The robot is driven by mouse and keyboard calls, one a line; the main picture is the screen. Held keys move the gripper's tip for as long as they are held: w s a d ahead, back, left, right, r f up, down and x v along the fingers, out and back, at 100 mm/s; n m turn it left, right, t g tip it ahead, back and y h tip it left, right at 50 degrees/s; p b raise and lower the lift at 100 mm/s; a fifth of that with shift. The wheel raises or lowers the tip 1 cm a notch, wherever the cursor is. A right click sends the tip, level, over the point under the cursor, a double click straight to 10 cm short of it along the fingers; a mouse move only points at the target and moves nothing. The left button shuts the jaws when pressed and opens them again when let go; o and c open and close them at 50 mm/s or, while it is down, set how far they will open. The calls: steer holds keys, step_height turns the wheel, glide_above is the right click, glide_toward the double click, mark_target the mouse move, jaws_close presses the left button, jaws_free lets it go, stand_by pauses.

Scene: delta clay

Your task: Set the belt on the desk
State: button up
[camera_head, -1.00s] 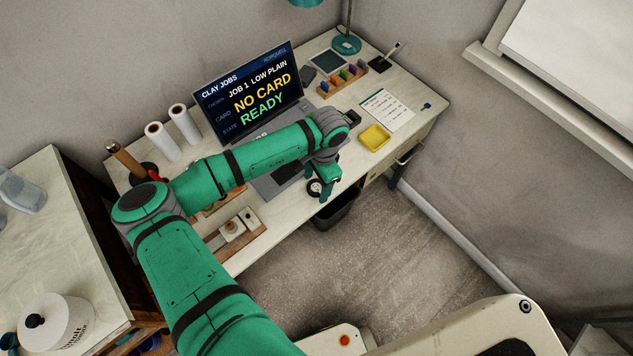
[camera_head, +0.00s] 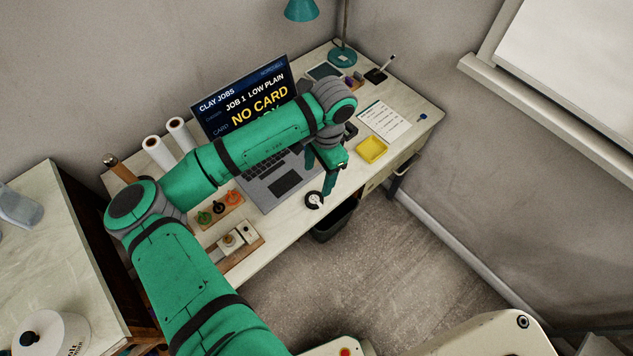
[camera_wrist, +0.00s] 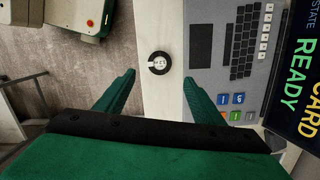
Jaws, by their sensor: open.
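A small black ring with a pale centre (camera_head: 314,200), which looks like the coiled belt, lies flat on the desk (camera_head: 292,224) near its front edge, in front of the laptop. In the wrist view the ring (camera_wrist: 151,64) lies just beyond and between my fingertips, on the pale desk strip (camera_wrist: 156,30). My gripper (camera_head: 329,182) is above the desk, just up and right of the ring in the head view. In the wrist view my gripper (camera_wrist: 160,80) has its two fingers wide apart with nothing between them. They do not appear to touch the ring.
The laptop (camera_head: 287,186) stands behind the ring, partly hidden by my arm. A yellow tray (camera_head: 372,150) and a paper sheet (camera_head: 384,121) lie to the right. A wooden tool rack (camera_head: 220,210) is left. A dark bin (camera_head: 335,222) stands below the desk's front edge.

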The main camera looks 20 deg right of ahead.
steer(key=s+d+r+h, duration=0.2)
steer(key=d+h, duration=0.2)
steer(key=d, duration=0.6)
steer(key=s+d+r+h, duration=0.25)
steer(key=d+h, duration=0.25)
steer(key=d, duration=0.6)
steer(key=w+d+r+n+t+h, duration=0.1)
steer(key=d+r+n+t+h, duration=0.3)
steer(key=d+r+n+h, duration=0.25)
steer(key=s+a+f+n+t+y, duration=0.2)
steer(key=a+f+n+t+y, duration=0.3)
steer(key=a, duration=0.7)
steer(key=s+a+f+n+t+y, duration=0.2)
steer(key=a+f+n+t+y, duration=0.2)
steer(key=a+f+n+t, duration=0.6)
steer(key=s+a+r+m+g+y, duration=0.2)
steer(key=s+a+m+y, duration=0.3)
steer(key=s+a, duration=1.5)
steer(key=shift+s+a+g, duration=0.4)
steer(key=shift+a+g, duration=0.3)
steer(key=shift+a, duration=0.25)
